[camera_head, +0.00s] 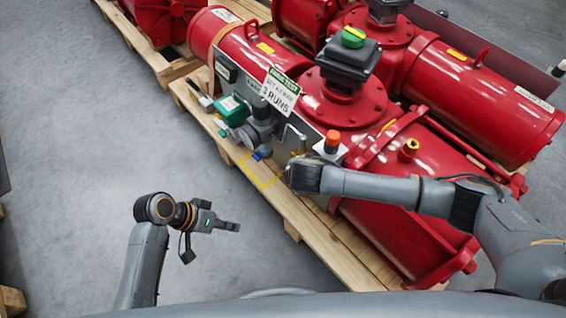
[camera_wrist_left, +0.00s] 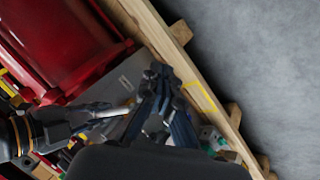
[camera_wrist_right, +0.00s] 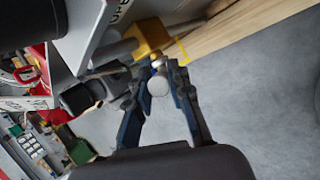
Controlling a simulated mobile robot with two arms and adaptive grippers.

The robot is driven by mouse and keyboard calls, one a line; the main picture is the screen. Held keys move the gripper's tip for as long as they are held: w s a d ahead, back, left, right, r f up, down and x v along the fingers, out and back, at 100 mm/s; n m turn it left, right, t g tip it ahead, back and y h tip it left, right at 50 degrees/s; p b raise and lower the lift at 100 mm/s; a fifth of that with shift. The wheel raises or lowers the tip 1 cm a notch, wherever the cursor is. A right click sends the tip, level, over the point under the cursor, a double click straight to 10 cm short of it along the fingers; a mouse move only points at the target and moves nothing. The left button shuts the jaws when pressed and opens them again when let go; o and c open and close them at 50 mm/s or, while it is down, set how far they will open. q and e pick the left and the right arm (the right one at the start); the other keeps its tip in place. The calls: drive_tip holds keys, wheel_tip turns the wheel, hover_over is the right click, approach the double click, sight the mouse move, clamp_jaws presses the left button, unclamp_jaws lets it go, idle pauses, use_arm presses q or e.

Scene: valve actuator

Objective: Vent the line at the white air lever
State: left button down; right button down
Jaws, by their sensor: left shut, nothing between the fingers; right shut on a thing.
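In the right wrist view a small pale, round-ended piece (camera_wrist_right: 158,84), seemingly the white air lever, sits between the fingers of my right gripper (camera_wrist_right: 163,76), which is shut on it. In the head view my right wrist covers this gripper and the lever, beside the actuator's front panel. My left gripper (camera_head: 231,226) is shut and empty over the grey floor, left of the pallet and apart from the actuator. Its closed fingers (camera_wrist_left: 158,80) also show in the left wrist view.
The red actuator (camera_head: 335,105) lies on a wooden pallet (camera_head: 232,152). Its panel carries a green box (camera_head: 232,110), a hanging "RUNS" tag (camera_head: 280,92) and an orange button (camera_head: 332,140). A yellow outline (camera_head: 262,172) marks the pallet edge.

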drive_tip(key=shift+s+f, duration=0.1)
use_arm(q)
drive_tip(key=w+d+r+t+h, duration=0.1)
drive_tip(key=w+r+h, duration=0.3)
drive_tip(key=w, duration=0.4)
drive_tip(key=w+d+r+h, duration=0.2)
drive_tip(key=w+r+h, duration=0.15)
drive_tip(key=w, duration=0.45)
drive_tip(key=s+f+x, duration=0.1)
drive_tip(key=s+x, duration=0.1)
drive_tip(key=x, duration=1)
drive_tip(key=shift+w+d+n, duration=0.2)
drive_tip(key=shift+d+n, duration=0.05)
drive_tip(key=shift+n, duration=0.05)
drive_tip(key=shift+f, duration=0.1)
